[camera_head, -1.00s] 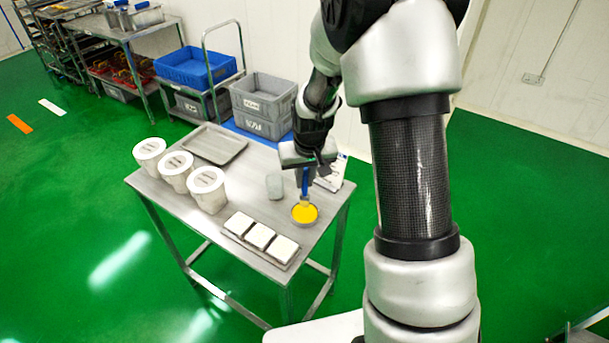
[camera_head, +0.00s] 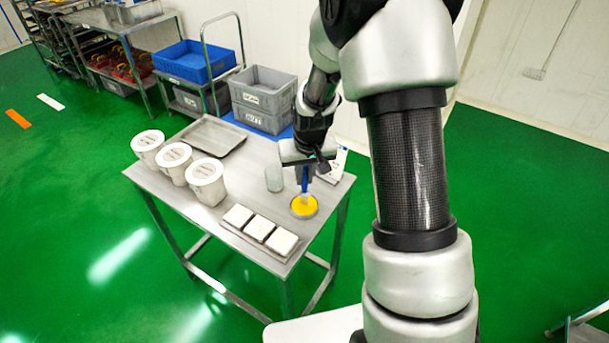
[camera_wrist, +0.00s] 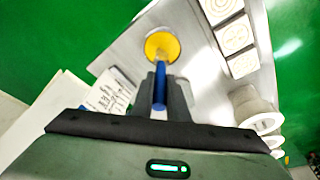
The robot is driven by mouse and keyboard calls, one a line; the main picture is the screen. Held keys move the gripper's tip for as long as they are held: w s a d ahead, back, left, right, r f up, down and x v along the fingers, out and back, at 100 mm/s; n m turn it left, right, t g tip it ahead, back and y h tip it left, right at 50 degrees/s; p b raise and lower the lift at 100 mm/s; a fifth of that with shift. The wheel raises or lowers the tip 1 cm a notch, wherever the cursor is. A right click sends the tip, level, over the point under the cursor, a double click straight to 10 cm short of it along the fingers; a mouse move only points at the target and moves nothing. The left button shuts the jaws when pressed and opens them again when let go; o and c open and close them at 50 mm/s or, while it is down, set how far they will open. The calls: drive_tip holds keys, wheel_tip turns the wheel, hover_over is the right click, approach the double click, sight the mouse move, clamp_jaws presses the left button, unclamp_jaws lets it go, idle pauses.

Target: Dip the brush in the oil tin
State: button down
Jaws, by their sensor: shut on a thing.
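The oil tin (camera_head: 304,207) is a shallow round tin of yellow oil near the right front of the steel table. It also shows in the wrist view (camera_wrist: 162,46). My gripper (camera_head: 305,168) is shut on the blue handle of the brush (camera_head: 304,186), above the tin. The brush points down, and its lower end is at the yellow oil in the head view. In the wrist view the blue handle (camera_wrist: 160,85) lies between my fingers and reaches the tin's edge. The bristles are hard to make out, so I cannot tell how deep they are.
Three white tubs (camera_head: 174,163) stand on the table's left side. Three white square blocks (camera_head: 259,228) lie left of the tin. A clear container (camera_head: 274,178) stands behind it. An empty metal tray (camera_head: 213,137) lies at the back. Grey crates (camera_head: 262,98) stand beyond the table.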

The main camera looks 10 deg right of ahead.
drive_tip(key=shift+f+b, duration=0.55)
drive_tip(key=shift+f, duration=0.05)
idle(1.6)
drive_tip(key=shift+r, duration=0.15)
drive_tip(key=shift+r+p, duration=2.15)
drive_tip(key=shift+r, duration=1.3)
